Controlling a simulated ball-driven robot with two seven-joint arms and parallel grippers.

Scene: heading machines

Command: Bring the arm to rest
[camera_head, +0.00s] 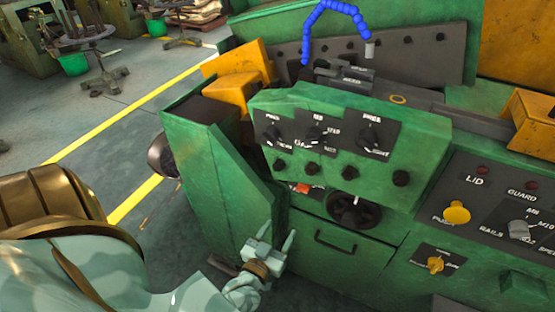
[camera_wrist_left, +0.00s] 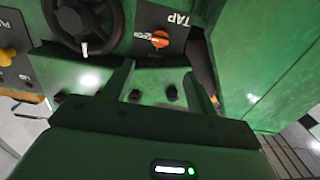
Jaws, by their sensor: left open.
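My left arm (camera_head: 80,265) comes in from the lower left of the head view. Its gripper (camera_head: 278,238) is open and empty in front of the green machine's lower front, left of the drawer handle (camera_head: 335,243). In the left wrist view the two fingers of the gripper (camera_wrist_left: 160,82) stand apart with nothing held between them. Black knobs on the green panel show between and beyond the fingers; contact cannot be told. My right gripper is out of view.
The green machine (camera_head: 222,160) carries a black handwheel (camera_head: 354,212), an orange TAP switch (camera_wrist_left: 160,39), a yellow push button (camera_head: 456,213) and a blue segmented hose (camera_head: 330,8). Open floor with yellow lines (camera_head: 128,111) lies at the left.

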